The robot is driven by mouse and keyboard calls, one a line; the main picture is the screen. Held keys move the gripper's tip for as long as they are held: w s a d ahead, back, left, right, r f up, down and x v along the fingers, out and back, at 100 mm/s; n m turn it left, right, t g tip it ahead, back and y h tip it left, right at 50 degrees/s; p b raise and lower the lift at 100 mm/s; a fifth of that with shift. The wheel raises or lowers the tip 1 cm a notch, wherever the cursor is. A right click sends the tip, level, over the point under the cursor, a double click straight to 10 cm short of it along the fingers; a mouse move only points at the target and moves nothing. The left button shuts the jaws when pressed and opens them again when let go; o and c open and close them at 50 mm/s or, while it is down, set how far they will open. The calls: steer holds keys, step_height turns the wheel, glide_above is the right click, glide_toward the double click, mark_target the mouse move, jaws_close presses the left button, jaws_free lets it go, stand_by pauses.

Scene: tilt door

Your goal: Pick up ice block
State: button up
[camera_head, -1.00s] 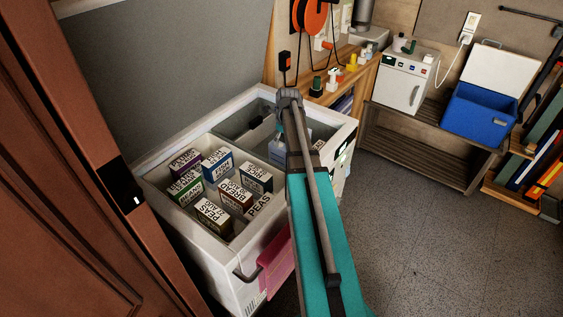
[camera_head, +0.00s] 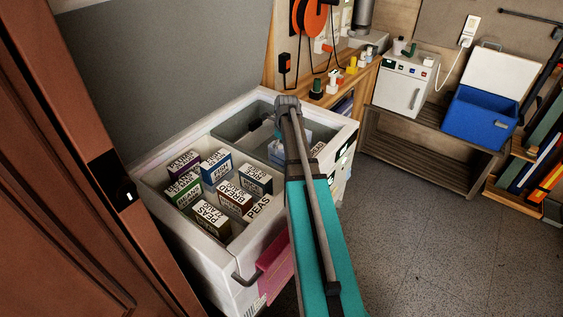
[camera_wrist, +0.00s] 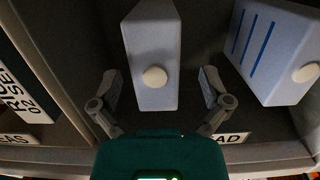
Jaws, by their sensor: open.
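A pale blue-white block (camera_wrist: 152,40) with a round white cap fills the middle of the wrist view, and it looks like an ice block. My gripper (camera_wrist: 160,88) is open, with one finger on each side of this block. A second pale block (camera_wrist: 270,48) with blue stripes and a round cap lies to the right. In the head view, a pale block (camera_head: 276,151) shows in the chest freezer's right compartment, partly behind my arm. My gripper is mostly hidden there.
The white chest freezer (camera_head: 160,150) has a divider. Its left compartment holds several food boxes, including a peas box (camera_head: 211,219). A brown door (camera_head: 60,170) stands close at the left. An open blue cooler (camera_head: 478,118) stands on a bench at the right.

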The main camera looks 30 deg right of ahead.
mark_target(280, 155)
steer(key=shift+w+a+f+b, duration=0.1)
steer(key=shift+a+f+b, duration=0.05)
steer(key=shift+f+b, duration=0.8)
steer(key=shift+w+a+f+b, duration=0.1)
steer(key=shift+f+b, duration=0.65)
steer(key=shift+f, duration=0.3)
steer(key=shift+f, duration=0.25)
steer(key=c, duration=1.3)
steer(key=shift+r, duration=0.2)
steer(key=shift+c, duration=0.2)
step_height(280, 155, up, 10)
steer(key=p, duration=1)
